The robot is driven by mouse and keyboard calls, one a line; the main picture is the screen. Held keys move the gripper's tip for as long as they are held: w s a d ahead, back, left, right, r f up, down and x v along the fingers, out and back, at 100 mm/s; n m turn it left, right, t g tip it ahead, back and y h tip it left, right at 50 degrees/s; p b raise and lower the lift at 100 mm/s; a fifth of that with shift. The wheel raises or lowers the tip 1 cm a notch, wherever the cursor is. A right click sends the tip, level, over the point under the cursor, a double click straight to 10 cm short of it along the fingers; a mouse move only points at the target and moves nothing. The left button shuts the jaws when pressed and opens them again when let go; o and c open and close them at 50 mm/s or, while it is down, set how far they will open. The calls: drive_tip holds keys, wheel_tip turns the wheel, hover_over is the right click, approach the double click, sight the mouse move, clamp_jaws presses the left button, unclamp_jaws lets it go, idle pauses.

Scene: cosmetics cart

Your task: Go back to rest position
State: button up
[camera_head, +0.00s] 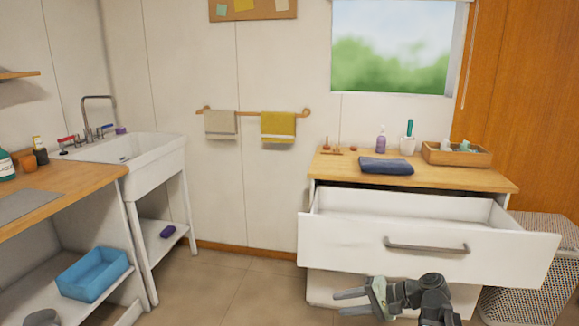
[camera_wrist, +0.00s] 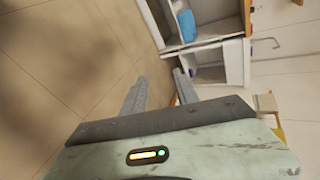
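My gripper (camera_head: 352,302) is in front of the white cabinet, low and below the handle of its pulled-out drawer (camera_head: 520,246). Its two fingers point left in the head view and stand apart with nothing between them. In the wrist view my gripper (camera_wrist: 160,87) also shows its two grey fingers apart and empty, with floor and the sink stand beyond. The drawer is open and its visible inside looks empty; part of its floor is hidden by the front panel.
The cabinet top (camera_head: 452,179) holds a folded blue cloth (camera_head: 386,166), a purple bottle (camera_head: 381,140), a white cup (camera_head: 407,146) and a wooden tray (camera_head: 457,155). A mesh basket (camera_head: 535,285) stands right. A white sink (camera_head: 140,150) and counter stand left. Floor (camera_head: 235,285) between is clear.

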drive_tip(key=s+a+f+n+g+h, duration=0.4)
drive_tip(key=s+a+f+h, duration=0.1)
drive_tip(key=a+f, duration=0.35)
drive_tip(key=s+d+f+n+h, duration=0.15)
drive_tip(key=d+f+h, duration=0.25)
drive_tip(key=d+h, duration=0.45)
wheel_tip(320, 180, up, 28)
drive_tip(key=d+y+p, duration=0.1)
drive_tip(key=y+p, duration=0.1)
drive_tip(key=p, duration=2.6)
drive_tip(key=shift+r, duration=0.2)
drive_tip(key=shift+w+f, duration=0.1)
